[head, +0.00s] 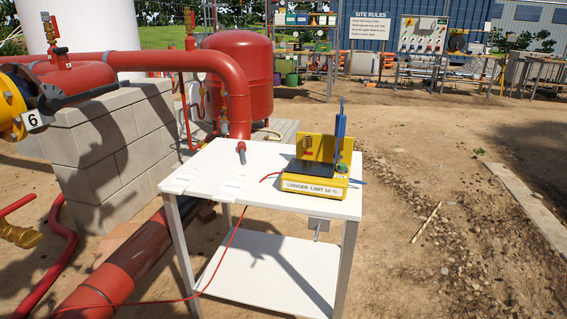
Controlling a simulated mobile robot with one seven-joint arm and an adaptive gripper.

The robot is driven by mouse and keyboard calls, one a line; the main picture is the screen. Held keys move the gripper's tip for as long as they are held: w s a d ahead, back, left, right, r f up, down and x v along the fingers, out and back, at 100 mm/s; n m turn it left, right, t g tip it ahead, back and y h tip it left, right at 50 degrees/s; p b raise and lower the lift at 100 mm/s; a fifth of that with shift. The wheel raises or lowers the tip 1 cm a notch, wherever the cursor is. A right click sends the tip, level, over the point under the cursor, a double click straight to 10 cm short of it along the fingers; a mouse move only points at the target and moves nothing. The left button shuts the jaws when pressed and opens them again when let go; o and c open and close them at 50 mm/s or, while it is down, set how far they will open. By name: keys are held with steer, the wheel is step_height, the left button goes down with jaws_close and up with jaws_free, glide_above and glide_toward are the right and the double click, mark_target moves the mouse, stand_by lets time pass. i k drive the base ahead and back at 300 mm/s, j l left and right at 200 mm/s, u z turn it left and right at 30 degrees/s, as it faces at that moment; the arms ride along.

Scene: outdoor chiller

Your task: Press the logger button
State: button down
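The yellow logger (312,197) stands on the right part of a white table. Its front label appears to read "LOGGER LIMIT 15 °C". A small green button (342,168) shows on the right of its top. A raised yellow panel (318,148) stands at its back, with a small red mark on it, and a dark area lies in front of the panel. A tall blue upright piece (340,125) rises at the right rear. My gripper is not in view.
The white table (215,165) has a lower shelf (270,275). A small red-and-dark tool (241,150) and flat white pieces lie on top. Red pipes and a block wall (110,150) crowd the left; dirt ground (430,180) is open at right.

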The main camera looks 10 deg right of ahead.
mark_target(341, 165)
steer(key=l+u, duration=0.35)
steer(key=i+l+u, duration=0.1)
steer(key=l+u, duration=0.4)
steer(key=u, duration=0.15)
steer(key=k+l+u, duration=0.1)
steer(key=l, duration=0.4)
steer(key=k+l+u, duration=0.1)
steer(key=l, duration=0.45)
steer(key=k+l+u, duration=0.1)
steer(key=l, duration=0.4)
